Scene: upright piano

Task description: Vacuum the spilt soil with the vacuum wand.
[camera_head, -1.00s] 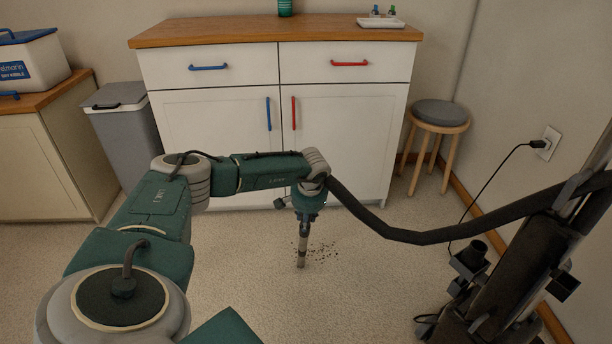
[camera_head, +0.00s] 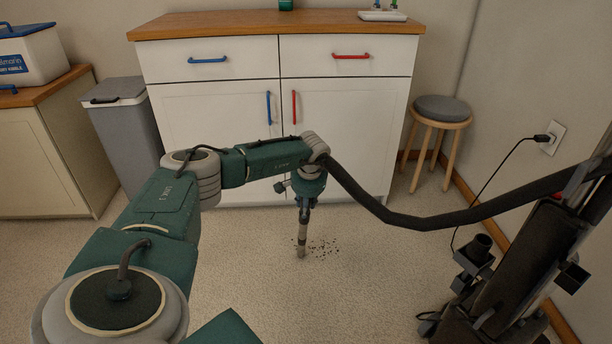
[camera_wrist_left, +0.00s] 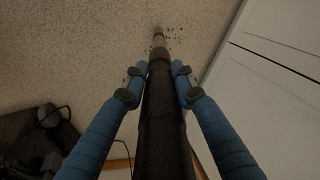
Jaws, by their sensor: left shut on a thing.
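The vacuum wand (camera_head: 302,238) points down in the head view, its tip at the floor on the left side of the spilt soil (camera_head: 322,247). The soil is a loose scatter of dark crumbs on the floor in front of the cabinet. My left gripper (camera_head: 305,201) is shut on the wand. In the left wrist view, the blue fingers of the gripper (camera_wrist_left: 157,84) lie on both sides of the dark wand tube (camera_wrist_left: 162,115). The wand's pale end reaches toward the soil (camera_wrist_left: 174,38) there. My right gripper is in neither view.
A black hose (camera_head: 440,217) runs from the wand to the upright vacuum body (camera_head: 525,262) at the right. Its cord goes to a wall outlet (camera_head: 552,139). A white cabinet (camera_head: 230,120), grey bin (camera_head: 128,135) and stool (camera_head: 441,110) stand behind. The floor right of the soil is open.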

